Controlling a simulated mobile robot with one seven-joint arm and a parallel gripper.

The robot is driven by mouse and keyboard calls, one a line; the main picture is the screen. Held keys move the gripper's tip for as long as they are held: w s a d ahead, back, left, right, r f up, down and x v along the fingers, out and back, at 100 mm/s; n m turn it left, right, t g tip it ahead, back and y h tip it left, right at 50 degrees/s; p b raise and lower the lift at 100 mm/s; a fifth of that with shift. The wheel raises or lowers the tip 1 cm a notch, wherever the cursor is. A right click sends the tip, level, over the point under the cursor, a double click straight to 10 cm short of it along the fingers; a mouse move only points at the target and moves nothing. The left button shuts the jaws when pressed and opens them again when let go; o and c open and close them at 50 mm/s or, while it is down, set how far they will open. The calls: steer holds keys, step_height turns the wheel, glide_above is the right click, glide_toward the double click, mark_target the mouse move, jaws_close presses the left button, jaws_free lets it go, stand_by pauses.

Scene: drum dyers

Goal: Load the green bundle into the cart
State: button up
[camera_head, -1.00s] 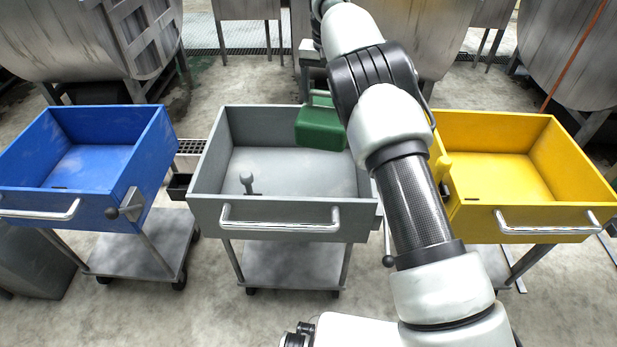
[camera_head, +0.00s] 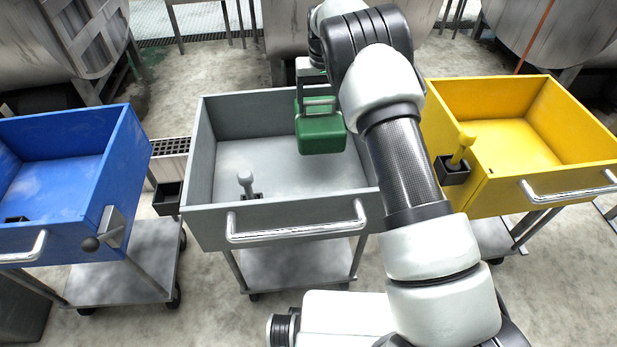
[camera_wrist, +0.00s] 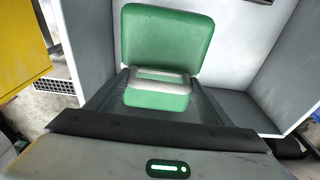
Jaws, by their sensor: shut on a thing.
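The green bundle (camera_head: 320,135) is a boxy block with a handle on top. My gripper (camera_head: 318,98) is shut on it from above, and my arm hides part of the gripper in the head view. The bundle hangs over the right half of the grey cart (camera_head: 300,228), in front of its back wall. In the wrist view the bundle (camera_wrist: 165,42) is held between the dark fingers (camera_wrist: 160,90), with the grey cart's walls around it. I cannot tell whether the bundle touches the cart floor.
A blue cart (camera_head: 70,235) stands to the left and a yellow cart (camera_head: 560,185) to the right, close to my arm. A small lever (camera_head: 246,184) stands inside the grey cart's left part. Large metal drums (camera_head: 75,35) stand behind.

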steer(key=shift+d+f, duration=0.5)
steer(key=shift+d, duration=0.3)
step_height(320, 180, down, 10)
steer(key=shift+r+b, duration=0.1)
steer(key=shift+b, duration=0.6)
steer(key=o, duration=2.1)
steer(key=shift+s+d+f, duration=0.1)
steer(key=shift+f, duration=0.1)
